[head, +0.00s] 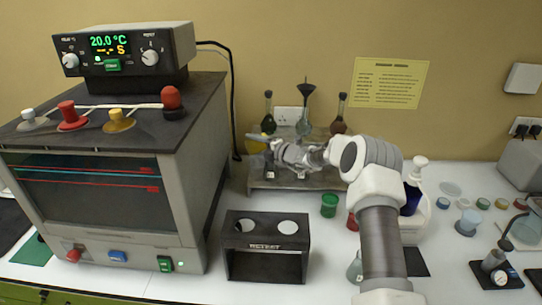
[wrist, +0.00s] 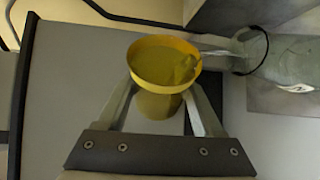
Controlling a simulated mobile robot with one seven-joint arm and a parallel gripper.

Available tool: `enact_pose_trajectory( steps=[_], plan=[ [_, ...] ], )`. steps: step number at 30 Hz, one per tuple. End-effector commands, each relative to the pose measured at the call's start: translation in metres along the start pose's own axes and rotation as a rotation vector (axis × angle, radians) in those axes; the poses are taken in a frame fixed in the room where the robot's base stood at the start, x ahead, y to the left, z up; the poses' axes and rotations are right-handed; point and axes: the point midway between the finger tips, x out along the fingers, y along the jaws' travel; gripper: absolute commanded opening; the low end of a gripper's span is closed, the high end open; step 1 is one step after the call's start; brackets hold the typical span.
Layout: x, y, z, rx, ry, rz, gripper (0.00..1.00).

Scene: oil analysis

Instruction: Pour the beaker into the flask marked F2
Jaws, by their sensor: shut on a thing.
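In the wrist view a yellow beaker (wrist: 160,103) with a broad round rim sits between the fingers of my gripper (wrist: 163,92), which is shut on it. Yellow liquid shows inside its mouth. A clear glass neck with a dark ring, on a glass vessel (wrist: 292,62), is right of the beaker's rim. In the head view my gripper (head: 262,140) is at the rack's left side, with the yellow beaker (head: 254,146) partly hidden. I cannot read any F2 mark.
A large heater unit (head: 190,140) with coloured knobs on top fills the left. A black two-hole stand (head: 266,265) is in front. A green-lidded jar (head: 329,205) and a white bottle (head: 417,175) are near my arm. Small coloured lids lie at the right.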

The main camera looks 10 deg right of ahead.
Motion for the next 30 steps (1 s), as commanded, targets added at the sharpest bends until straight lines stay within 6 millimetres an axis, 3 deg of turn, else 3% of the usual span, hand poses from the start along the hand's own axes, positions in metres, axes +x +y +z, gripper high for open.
enact_pose_trajectory(
  steps=[30],
  plan=[
    [-0.0003,-0.0068,0.0027,0.113,0.015,0.047,0.01]
  ],
)
